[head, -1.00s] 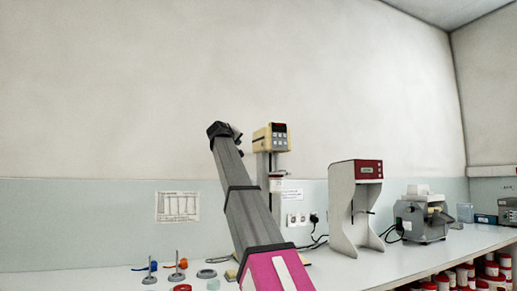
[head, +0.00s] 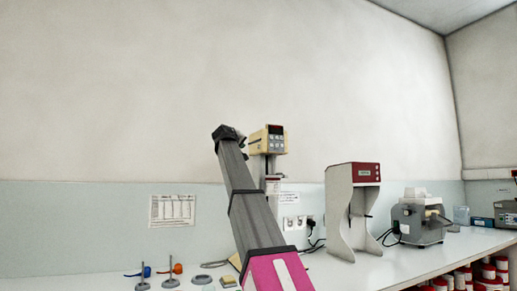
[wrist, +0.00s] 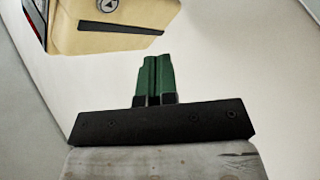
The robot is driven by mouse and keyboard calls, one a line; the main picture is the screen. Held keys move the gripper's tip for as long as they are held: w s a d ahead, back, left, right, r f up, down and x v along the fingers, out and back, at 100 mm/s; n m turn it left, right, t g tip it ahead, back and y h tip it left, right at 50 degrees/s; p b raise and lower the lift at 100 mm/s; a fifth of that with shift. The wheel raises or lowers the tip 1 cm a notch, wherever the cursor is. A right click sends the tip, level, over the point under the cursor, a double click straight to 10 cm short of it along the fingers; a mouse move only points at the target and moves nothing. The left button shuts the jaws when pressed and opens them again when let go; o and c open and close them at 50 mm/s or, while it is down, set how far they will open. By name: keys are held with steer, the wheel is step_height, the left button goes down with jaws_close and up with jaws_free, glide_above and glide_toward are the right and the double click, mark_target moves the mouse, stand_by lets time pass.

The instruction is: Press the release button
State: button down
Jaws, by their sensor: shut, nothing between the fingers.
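A cream instrument head (head: 268,139) with a red display and grey keys stands on a column at the back of the bench. In the wrist view its cream housing (wrist: 95,33) fills the top left, with a dark slot along its face. A round button with a triangle mark (wrist: 110,5) shows at the top edge; I cannot read a label on it. My gripper (wrist: 155,62) has green fingers, shut together and empty. In the picture they lie just below and right of the housing, apart from it. In the head view my arm mostly hides the gripper.
A white stand with a red panel (head: 366,173) and a grey machine (head: 420,220) stand farther right on the bench (head: 385,266). Small weights and rings lie at the front left. Cables run to wall sockets (head: 292,223).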

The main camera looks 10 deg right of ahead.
steer(key=shift+w+d, duration=0.25)
steer(key=shift+d, duration=0.95)
steer(key=shift+w+d, duration=0.2)
steer(key=shift+d, duration=1)
steer(key=shift+d, duration=0.1)
steer(key=shift+w+d, duration=0.1)
steer(key=shift+d, duration=0.2)
steer(key=shift+d, duration=0.3)
stand_by(0.8)
steer(key=shift+a, duration=0.7)
stand_by(0.3)
steer(key=shift+s+a, duration=0.2)
steer(key=shift+a, duration=0.6)
steer(key=shift+s+a, duration=0.15)
steer(key=shift+a, duration=0.7)
steer(key=shift+s+a, duration=0.2)
steer(key=shift+a, duration=0.6)
